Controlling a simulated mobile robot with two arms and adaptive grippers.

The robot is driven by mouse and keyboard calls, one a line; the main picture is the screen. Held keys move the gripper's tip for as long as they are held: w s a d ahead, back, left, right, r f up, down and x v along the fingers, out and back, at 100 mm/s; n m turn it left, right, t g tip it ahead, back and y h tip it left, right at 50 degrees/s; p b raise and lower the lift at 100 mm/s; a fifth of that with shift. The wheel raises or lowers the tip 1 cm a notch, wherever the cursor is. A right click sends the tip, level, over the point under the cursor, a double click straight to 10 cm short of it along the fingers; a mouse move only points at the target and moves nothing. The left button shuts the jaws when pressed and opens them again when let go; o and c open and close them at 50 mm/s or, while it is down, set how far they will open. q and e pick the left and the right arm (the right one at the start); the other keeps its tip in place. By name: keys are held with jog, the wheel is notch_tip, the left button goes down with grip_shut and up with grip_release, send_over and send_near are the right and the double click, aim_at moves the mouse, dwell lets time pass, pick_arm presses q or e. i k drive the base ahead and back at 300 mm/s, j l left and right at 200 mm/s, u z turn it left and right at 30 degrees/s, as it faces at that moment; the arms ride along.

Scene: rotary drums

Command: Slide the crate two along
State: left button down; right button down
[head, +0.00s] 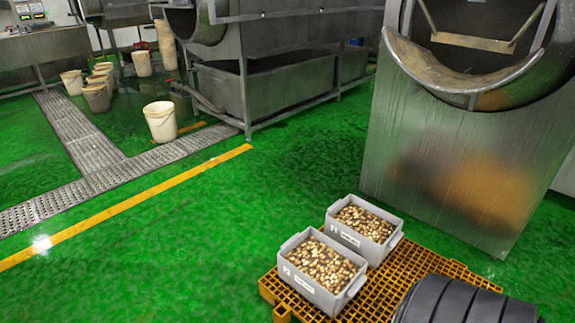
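Two grey crates full of small brown and tan pieces sit on a yellow-orange grid pallet (402,275). The nearer crate (308,286) is at the pallet's left side. The farther crate (350,243) is just behind it and to the right. Both are upright, with pale labels on their front walls. I cannot tell whether the two crates touch. Neither of my grippers shows in the head view.
A large steel drum machine (440,150) stands at the right behind the pallet. Dark ribbed rounded parts (460,302) cover the pallet's near right. A white bucket (160,122) stands by the floor drain grating (125,173). The green floor (180,260) left of the pallet is clear.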

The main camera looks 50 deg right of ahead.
aim_at(328, 274)
jog(key=i+z, duration=0.2)
jog(key=i, duration=0.6)
jog(key=i+j+z, duration=0.15)
jog(key=i, duration=0.65)
jog(key=i+z, duration=0.25)
jog(key=z, duration=0.15)
jog(key=i+z, duration=0.25)
jog(key=z, duration=0.15)
jog(key=i+j+z, duration=0.15)
jog(key=z, duration=0.25)
jog(key=i, duration=0.1)
